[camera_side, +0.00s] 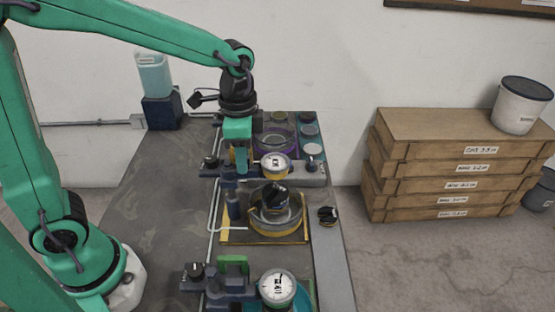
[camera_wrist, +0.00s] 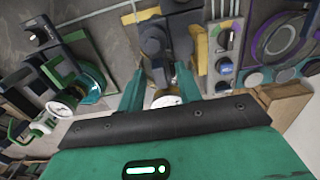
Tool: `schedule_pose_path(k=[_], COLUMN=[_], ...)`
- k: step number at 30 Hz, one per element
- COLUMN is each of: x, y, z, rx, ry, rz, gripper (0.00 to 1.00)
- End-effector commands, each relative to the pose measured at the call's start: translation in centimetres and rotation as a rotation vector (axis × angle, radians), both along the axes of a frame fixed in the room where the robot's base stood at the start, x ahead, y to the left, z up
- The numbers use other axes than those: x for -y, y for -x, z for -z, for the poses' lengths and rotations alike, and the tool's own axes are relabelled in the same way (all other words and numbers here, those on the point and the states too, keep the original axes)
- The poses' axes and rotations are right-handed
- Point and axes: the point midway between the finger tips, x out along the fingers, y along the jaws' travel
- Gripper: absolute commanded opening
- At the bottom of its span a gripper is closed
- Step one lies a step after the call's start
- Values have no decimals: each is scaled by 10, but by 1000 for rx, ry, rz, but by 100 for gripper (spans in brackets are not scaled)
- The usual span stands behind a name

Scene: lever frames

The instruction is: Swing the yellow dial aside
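In the wrist view a white dial face (camera_wrist: 167,101) shows beyond the dark palm edge, partly hidden. My gripper (camera_side: 240,168) points down just left of the dial, beside a yellow upright part (camera_side: 231,155) that it partly covers. In the wrist view my gripper (camera_wrist: 160,72) has its two green fingers apart, with a dark part of the fixture between them. Contact cannot be told.
A second dial (camera_side: 278,287) with a green handle (camera_side: 233,264) stands at the front. A yellow-edged round fixture (camera_side: 275,218) lies between them, and a purple ring (camera_side: 275,138) behind. A black knob (camera_side: 327,214) is at the right edge. The bench's left side (camera_side: 155,200) is clear.

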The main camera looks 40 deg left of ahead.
Motion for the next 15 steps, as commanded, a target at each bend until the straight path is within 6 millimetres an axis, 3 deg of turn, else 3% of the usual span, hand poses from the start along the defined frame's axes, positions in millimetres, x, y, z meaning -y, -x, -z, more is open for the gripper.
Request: schedule_pose_path(k=[4, 9, 15], x=[0, 0, 0], y=[0, 0, 0], z=[0, 0, 0], rx=[0, 0, -1], ry=[0, 0, 0], rz=[0, 0, 0], gripper=[35, 1, 0])
